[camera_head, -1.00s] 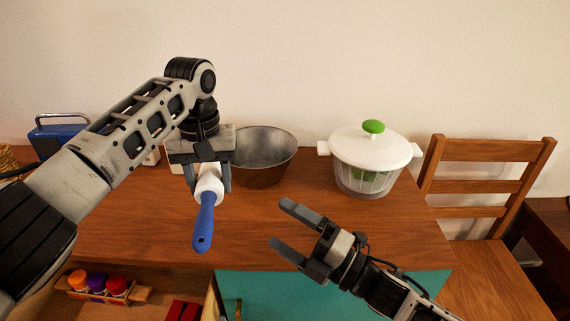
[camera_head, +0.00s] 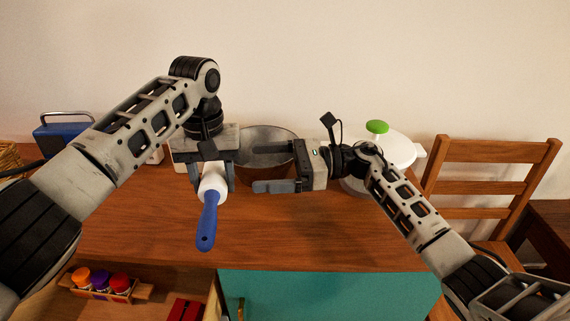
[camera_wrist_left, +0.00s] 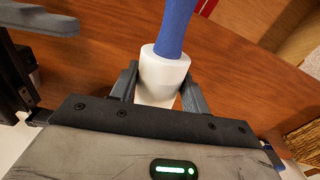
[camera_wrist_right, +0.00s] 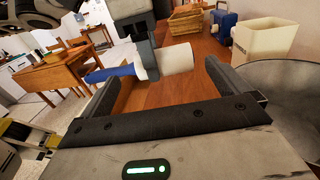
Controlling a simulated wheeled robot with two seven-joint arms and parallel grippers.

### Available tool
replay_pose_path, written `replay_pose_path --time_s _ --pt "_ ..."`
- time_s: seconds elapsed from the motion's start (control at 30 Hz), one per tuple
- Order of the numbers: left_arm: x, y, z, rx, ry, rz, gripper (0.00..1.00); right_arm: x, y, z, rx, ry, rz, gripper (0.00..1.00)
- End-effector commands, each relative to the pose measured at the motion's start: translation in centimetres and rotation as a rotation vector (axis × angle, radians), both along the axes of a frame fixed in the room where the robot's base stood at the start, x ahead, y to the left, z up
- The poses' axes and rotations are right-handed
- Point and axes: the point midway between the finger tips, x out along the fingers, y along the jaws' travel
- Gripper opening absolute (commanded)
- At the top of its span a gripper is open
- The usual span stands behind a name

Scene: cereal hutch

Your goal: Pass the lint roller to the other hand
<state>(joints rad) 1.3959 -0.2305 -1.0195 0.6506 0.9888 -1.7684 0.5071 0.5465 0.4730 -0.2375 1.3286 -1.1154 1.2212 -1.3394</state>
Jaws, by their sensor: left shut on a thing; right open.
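The lint roller has a blue handle (camera_head: 207,222) and a white roll (camera_head: 212,184). My left gripper (camera_head: 213,182) is shut on the white roll and holds it above the table, the handle pointing toward me and down. The left wrist view shows the roll (camera_wrist_left: 163,72) between the fingers and the handle (camera_wrist_left: 177,28) beyond. My right gripper (camera_head: 262,167) is open and empty, its fingers pointing left toward the roller with a gap between. In the right wrist view the white roll (camera_wrist_right: 177,60) and blue handle (camera_wrist_right: 112,73) appear ahead, beyond the open fingers (camera_wrist_right: 165,85).
A metal bowl (camera_head: 270,134) stands behind my right gripper. A white salad spinner with a green knob (camera_head: 377,127) is partly hidden by my right arm. A wooden chair (camera_head: 490,180) is at right. The table front (camera_head: 150,235) is clear; a jar rack (camera_head: 100,287) sits below.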

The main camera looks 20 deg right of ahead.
Motion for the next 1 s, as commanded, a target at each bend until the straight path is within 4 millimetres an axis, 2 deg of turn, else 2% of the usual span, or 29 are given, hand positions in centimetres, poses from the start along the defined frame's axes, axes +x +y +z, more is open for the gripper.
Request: replay_pose_path --time_s 0.03,0.2,0.4,0.6,0.83,0.87,0.97,1.0 --pt "0.0 0.0 0.0 0.000 -0.001 0.000 0.21 0.3 1.2 0.0 0.003 0.000 0.003 1.00" --pt "0.0 0.0 0.0 0.000 0.000 0.000 0.21 1.1 4.3 0.1 0.004 0.001 0.003 1.00" --pt "0.0 0.0 0.0 0.000 0.000 0.000 0.21 1.8 6.8 0.0 0.003 0.002 0.000 1.00" --pt "0.0 0.0 0.0 0.000 0.000 0.000 0.21 2.1 7.7 0.0 0.002 0.003 -0.001 1.00" --pt "0.0 0.0 0.0 0.000 -0.001 0.000 0.21 2.1 7.8 0.0 0.001 0.002 -0.001 1.00" --pt "0.0 0.0 0.0 0.000 -0.001 0.000 0.21 2.1 7.8 0.0 0.001 0.002 -0.001 0.97" --pt "0.0 0.0 0.0 0.000 -0.001 0.000 0.21 2.1 7.8 0.0 0.001 0.002 0.000 0.69" --pt "0.0 0.0 0.0 0.000 -0.001 0.000 0.21 2.0 7.8 0.0 0.001 0.002 0.001 0.66"
